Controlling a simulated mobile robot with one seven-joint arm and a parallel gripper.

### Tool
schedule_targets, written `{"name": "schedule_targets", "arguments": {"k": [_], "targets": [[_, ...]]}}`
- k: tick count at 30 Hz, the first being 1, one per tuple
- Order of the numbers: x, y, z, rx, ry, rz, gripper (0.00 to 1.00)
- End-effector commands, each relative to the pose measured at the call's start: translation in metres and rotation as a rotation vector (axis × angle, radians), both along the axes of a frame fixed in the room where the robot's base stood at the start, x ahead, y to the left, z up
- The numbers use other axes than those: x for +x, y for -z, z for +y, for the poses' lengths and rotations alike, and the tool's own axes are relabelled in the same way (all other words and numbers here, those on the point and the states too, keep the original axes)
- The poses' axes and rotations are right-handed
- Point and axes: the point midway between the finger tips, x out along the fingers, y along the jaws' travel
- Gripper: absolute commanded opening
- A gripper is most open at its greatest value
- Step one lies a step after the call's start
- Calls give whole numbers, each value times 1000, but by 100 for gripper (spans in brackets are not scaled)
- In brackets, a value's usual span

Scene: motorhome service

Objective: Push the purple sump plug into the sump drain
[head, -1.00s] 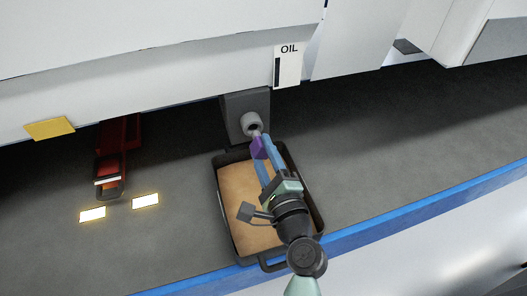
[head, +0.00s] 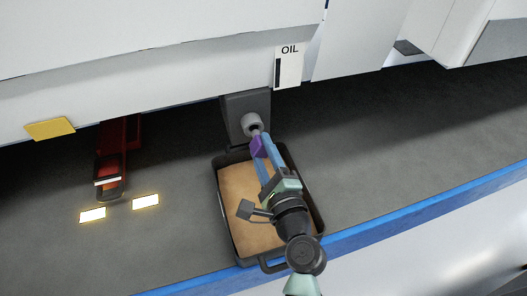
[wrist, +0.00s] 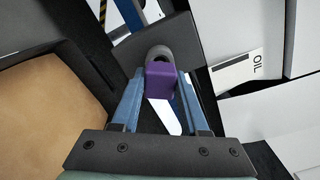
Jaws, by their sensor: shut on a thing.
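The purple sump plug (head: 258,147) is held between the blue fingers of my gripper (head: 263,150). In the wrist view the plug (wrist: 160,80) sits between the fingertips (wrist: 160,88). The sump drain (head: 252,122) is a grey round spout on a dark block under the vehicle's side. In the wrist view its rim (wrist: 160,52) shows just beyond the plug. The plug's narrow grey end points at the drain opening and is at or very near it. The plug hides the contact in the wrist view, so I cannot tell how far in it is.
A black drain tray (head: 224,212) with brown contents lies below my gripper. An OIL sign (head: 288,66) hangs on the right of the drain. A red jack (head: 112,165) and a yellow block (head: 49,128) are at the left. The floor at right is clear.

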Motion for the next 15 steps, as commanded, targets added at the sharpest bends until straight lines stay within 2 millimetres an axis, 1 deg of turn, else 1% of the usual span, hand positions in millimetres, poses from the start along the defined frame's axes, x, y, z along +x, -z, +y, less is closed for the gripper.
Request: {"name": "schedule_targets", "arguments": {"k": [15], "targets": [[15, 0, 5, -1, -1, -1, 0]]}}
